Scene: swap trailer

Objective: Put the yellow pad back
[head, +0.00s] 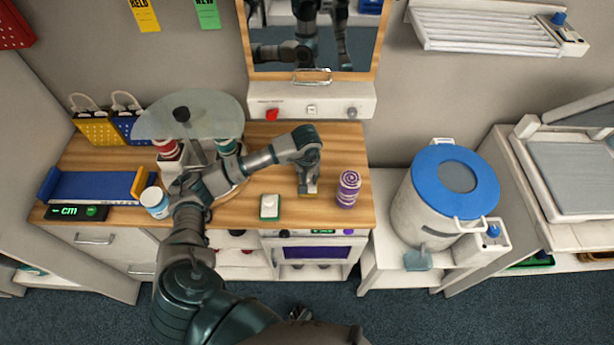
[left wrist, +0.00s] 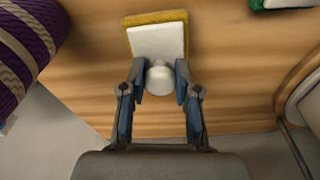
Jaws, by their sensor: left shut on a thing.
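The yellow pad (left wrist: 158,35) has a yellow base, a white block on top and a round white knob. My left gripper (left wrist: 161,80) is shut on the knob. In the head view the left gripper (head: 308,183) points down over the wooden counter, and the pad's yellow edge (head: 312,194) shows at its fingertips. I cannot tell whether the pad touches the counter. A similar green pad (head: 269,206) with a white top stands on the counter to its left. A small dark part at the bottom of the head view may be my right gripper (head: 300,313); its fingers are unclear.
A purple striped roll (head: 348,189) stands close right of the left gripper. A round glass-topped stand (head: 190,115) and a white jar (head: 155,201) are on the left. A mirror (head: 313,40) is behind. A blue-lidded drum (head: 446,190) stands to the right.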

